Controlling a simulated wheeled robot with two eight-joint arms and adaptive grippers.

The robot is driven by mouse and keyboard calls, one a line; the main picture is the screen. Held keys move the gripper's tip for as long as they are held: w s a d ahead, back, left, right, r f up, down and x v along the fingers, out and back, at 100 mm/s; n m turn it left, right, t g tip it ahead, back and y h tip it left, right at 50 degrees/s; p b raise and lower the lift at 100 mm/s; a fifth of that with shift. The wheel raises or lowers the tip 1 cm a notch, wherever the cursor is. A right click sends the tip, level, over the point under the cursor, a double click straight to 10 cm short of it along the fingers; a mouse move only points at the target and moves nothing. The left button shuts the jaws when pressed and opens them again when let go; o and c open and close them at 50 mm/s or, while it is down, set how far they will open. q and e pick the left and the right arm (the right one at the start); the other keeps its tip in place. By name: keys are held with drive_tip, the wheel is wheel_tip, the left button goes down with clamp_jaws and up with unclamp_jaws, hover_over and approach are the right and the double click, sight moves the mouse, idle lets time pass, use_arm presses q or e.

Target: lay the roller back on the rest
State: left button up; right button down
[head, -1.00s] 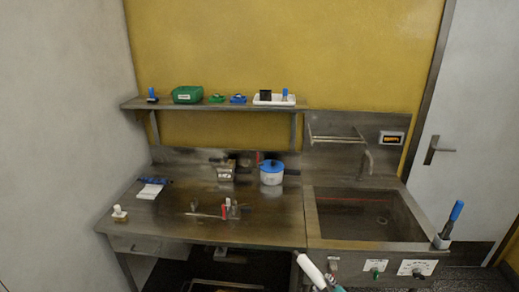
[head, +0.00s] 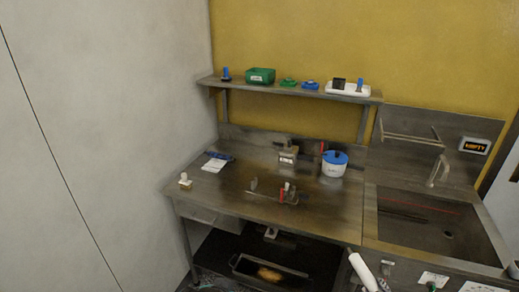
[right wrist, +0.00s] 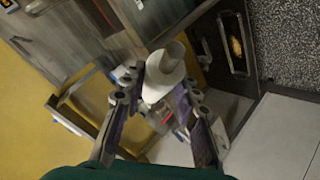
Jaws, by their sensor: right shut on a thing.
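A white roller (head: 361,271) shows at the bottom edge of the head view, slanting up in front of the worktop's front edge. My right gripper (head: 384,286) is just below it, mostly cut off by the frame. In the right wrist view, my right gripper (right wrist: 161,110) is shut on the white roller (right wrist: 165,72), seen nearly end-on with a round flange. On the worktop stands a small metal fitting (head: 289,195) with a white and a red part, and an upright plate (head: 254,184) to its left. I cannot tell which is the rest. My left gripper is out of view.
A blue-lidded pot (head: 334,165) and a metal box (head: 288,156) stand at the worktop's back. A white sheet (head: 214,165) and a small white-topped item (head: 185,181) lie left. A sink (head: 435,225) is at right. The worktop's front middle is bare.

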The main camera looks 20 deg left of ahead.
drive_tip(key=w+f, duration=0.1)
drive_tip(key=f, duration=0.2)
drive_tip(key=shift+w, duration=0.4)
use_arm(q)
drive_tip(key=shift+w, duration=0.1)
use_arm(e)
drive_tip(key=shift+f, duration=0.45)
drive_tip(key=shift+a, duration=0.1)
